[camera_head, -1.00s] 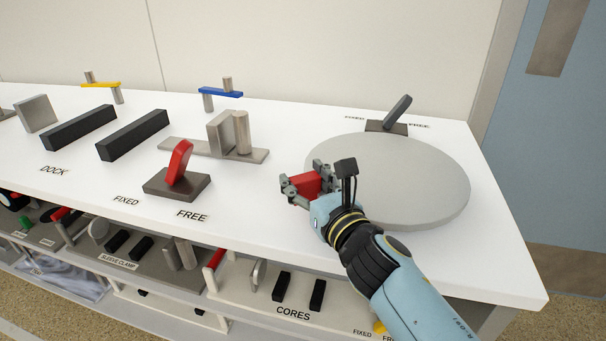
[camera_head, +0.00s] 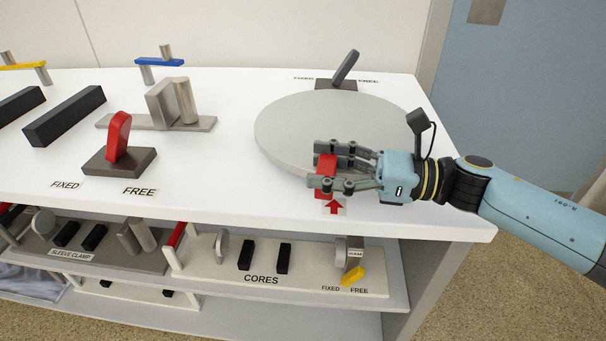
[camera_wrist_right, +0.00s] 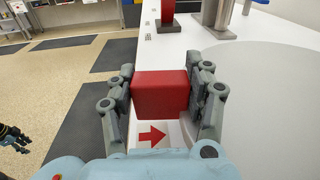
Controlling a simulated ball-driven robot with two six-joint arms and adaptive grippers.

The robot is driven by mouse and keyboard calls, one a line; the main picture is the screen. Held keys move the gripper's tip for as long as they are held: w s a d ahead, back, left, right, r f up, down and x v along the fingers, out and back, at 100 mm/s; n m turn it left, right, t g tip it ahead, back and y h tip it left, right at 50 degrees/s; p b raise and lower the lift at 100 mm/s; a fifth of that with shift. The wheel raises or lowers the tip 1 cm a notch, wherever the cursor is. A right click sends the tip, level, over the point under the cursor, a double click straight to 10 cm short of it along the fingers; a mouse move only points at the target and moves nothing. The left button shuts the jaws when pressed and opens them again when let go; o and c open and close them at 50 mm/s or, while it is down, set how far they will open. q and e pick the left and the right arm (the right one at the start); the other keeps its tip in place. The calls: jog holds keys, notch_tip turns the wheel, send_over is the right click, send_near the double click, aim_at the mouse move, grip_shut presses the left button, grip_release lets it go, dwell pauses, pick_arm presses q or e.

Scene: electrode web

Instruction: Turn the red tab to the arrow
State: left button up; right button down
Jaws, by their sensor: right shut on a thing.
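The red tab (camera_head: 326,166) is a red block at the near rim of the round grey disc (camera_head: 290,125). My right gripper (camera_head: 325,168) is shut on it, with fingers on both sides. In the right wrist view the red tab (camera_wrist_right: 160,94) sits between the two fingers of my right gripper (camera_wrist_right: 162,92). The red arrow (camera_head: 334,207) is on a pale label at the table's front edge, just below the tab in the head view. In the right wrist view the arrow (camera_wrist_right: 151,136) shows just in front of the tab.
A grey lever (camera_head: 345,66) stands behind the disc by FIXED and FREE labels. A red lever (camera_head: 118,137) on a dark base and a metal block fixture (camera_head: 172,105) stand to the left. Shelves with cores (camera_head: 264,255) lie below the front edge.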

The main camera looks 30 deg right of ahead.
jog(key=shift+s+d+n+g+y+b, duration=0.65)
jog(key=shift+d+n+g+b, duration=0.1)
jog(key=shift+d+g, duration=0.15)
jog(key=shift+r, duration=0.1)
jog(key=c, duration=0.5)
grip_release()
jog(key=shift+s+d, duration=0.15)
jog(key=v, duration=1.1)
jog(key=shift+s+d, duration=0.15)
jog(key=shift+d, duration=0.1)
